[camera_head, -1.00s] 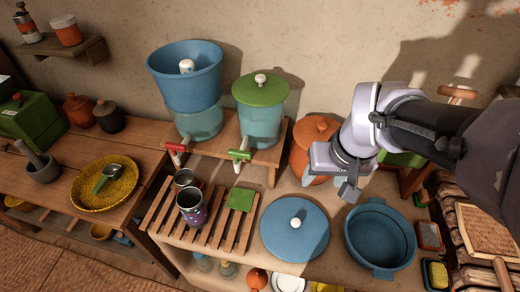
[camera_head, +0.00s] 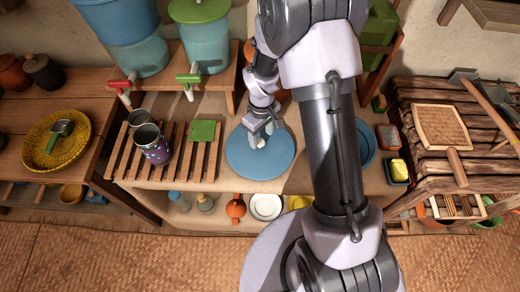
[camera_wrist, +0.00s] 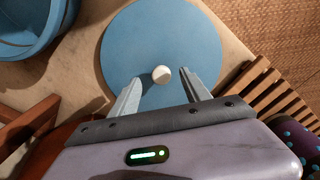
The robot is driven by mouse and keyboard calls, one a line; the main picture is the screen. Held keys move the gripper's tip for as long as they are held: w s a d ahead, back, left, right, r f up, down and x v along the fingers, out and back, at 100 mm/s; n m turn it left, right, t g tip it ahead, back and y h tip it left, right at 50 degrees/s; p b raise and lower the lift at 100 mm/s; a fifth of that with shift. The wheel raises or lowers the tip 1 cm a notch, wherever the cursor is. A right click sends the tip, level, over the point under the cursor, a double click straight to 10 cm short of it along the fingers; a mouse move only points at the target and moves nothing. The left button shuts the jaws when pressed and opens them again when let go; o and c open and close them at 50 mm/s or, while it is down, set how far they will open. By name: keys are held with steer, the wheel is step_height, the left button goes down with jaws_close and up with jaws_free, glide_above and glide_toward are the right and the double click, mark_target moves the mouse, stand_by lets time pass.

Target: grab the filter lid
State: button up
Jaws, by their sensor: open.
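The filter lid (camera_head: 245,155) is a flat round blue disc with a white knob (camera_wrist: 161,74), lying on the pale counter. In the head view my arm reaches down over it and my gripper (camera_head: 261,131) is at the knob, which partly shows below the jaws. In the wrist view the lid (camera_wrist: 190,35) fills the top middle, and my open gripper (camera_wrist: 159,76) has a finger on each side of the knob, with gaps on both sides. Whether the fingertips are down at knob height is hard to tell. The blue filter (camera_head: 130,45) stands at the back left.
A slatted rack (camera_head: 198,160) with cups and a green square lies left of the lid. A blue basin (camera_wrist: 25,25) is on its other side, partly hidden by my arm in the head view. A green-lidded dispenser (camera_head: 203,45) stands behind on a raised wooden shelf.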

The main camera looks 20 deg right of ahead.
mark_target(260, 142)
steer(key=f+b, duration=0.1)
steer(key=f, duration=0.1)
steer(key=f+b, duration=0.1)
steer(key=f, duration=0.2)
steer(key=shift+w+a, duration=0.15)
steer(key=shift+a, duration=0.05)
steer(key=shift+r, duration=0.25)
jaws_close()
steer(key=shift+r, duration=0.1)
